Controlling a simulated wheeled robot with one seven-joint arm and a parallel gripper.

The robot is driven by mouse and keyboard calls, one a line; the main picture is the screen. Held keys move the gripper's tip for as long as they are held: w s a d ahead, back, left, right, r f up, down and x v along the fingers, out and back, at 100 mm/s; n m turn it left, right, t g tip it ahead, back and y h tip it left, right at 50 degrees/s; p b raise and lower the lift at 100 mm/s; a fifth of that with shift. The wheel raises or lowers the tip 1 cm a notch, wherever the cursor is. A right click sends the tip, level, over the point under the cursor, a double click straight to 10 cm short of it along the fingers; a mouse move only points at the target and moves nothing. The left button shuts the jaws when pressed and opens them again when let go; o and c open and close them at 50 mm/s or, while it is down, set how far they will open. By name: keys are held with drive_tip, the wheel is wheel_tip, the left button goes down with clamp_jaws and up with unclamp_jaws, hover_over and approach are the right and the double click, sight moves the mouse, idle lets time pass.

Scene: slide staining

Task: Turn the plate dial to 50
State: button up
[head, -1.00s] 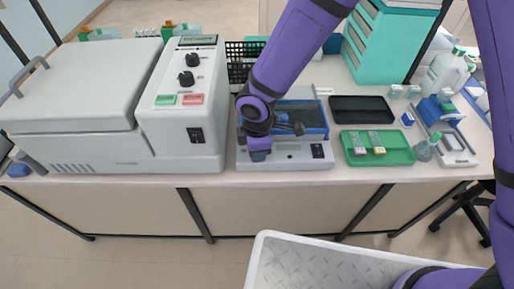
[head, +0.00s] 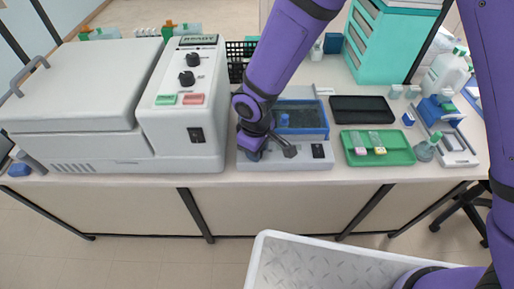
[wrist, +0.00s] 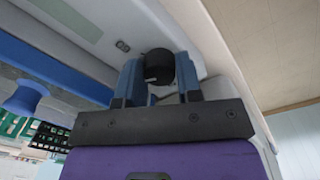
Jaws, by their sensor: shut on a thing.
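The dial (wrist: 158,66) is a round black knob with a pale pointer mark, seen in the wrist view on the pale front panel of a low bath unit (head: 290,162). My gripper (wrist: 160,76) has its two blue-grey fingers on either side of the dial and is shut on it. No scale numbers can be read.
A large grey machine (head: 187,125) with a "READY" display stands just left of the bath unit. Right of it are a black tray (head: 362,109) and a green tray (head: 390,147) with slides. The bath's blue rim (wrist: 55,68) is beside my gripper.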

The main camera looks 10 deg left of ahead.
idle(0.3)
drive_tip(key=o, duration=0.9)
drive_tip(key=shift+o, duration=0.2)
wheel_tip(320, 180, up, 11)
drive_tip(key=shift+s, duration=0.25)
